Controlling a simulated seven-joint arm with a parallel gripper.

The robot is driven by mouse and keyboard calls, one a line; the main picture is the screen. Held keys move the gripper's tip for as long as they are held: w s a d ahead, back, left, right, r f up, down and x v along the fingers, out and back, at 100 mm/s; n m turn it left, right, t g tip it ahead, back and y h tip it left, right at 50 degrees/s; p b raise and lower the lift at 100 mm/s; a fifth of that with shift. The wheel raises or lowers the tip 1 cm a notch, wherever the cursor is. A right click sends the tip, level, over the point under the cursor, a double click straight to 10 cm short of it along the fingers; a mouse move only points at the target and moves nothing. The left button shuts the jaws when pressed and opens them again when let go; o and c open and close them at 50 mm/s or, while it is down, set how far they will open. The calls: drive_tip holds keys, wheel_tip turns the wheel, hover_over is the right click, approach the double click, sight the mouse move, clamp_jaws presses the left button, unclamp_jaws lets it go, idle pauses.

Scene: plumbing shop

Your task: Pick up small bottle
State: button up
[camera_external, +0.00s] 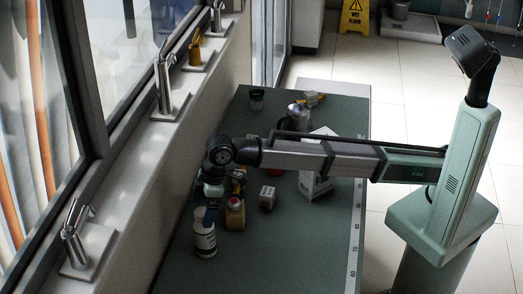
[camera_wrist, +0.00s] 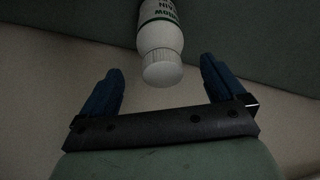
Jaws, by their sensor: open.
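A small white bottle (camera_external: 204,240) with a dark label stands at the front left of the green table (camera_external: 275,262). In the wrist view the white bottle (camera_wrist: 160,38) shows cap and upper label, with dark lettering, at the top of the picture. My gripper (camera_wrist: 160,85) is open with its two blue fingers apart. The bottle's cap lies between and just beyond the fingertips, and no contact shows. In the external view my gripper (camera_external: 207,208) hangs close above the bottle, and its fingers are partly hard to make out.
A tan bottle (camera_external: 235,215) with a red and white cap stands close right of the white bottle. A small box (camera_external: 267,197), a white carton (camera_external: 314,180) and a metal pitcher (camera_external: 298,117) stand farther back. The table's front right is clear, with a ruler strip (camera_external: 355,235) along its edge.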

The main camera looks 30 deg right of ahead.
sight(201, 222)
drive_tip(key=shift+x, duration=2.75)
drive_tip(key=shift+s, duration=0.15)
drive_tip(key=shift+d, duration=0.1)
clamp_jaws()
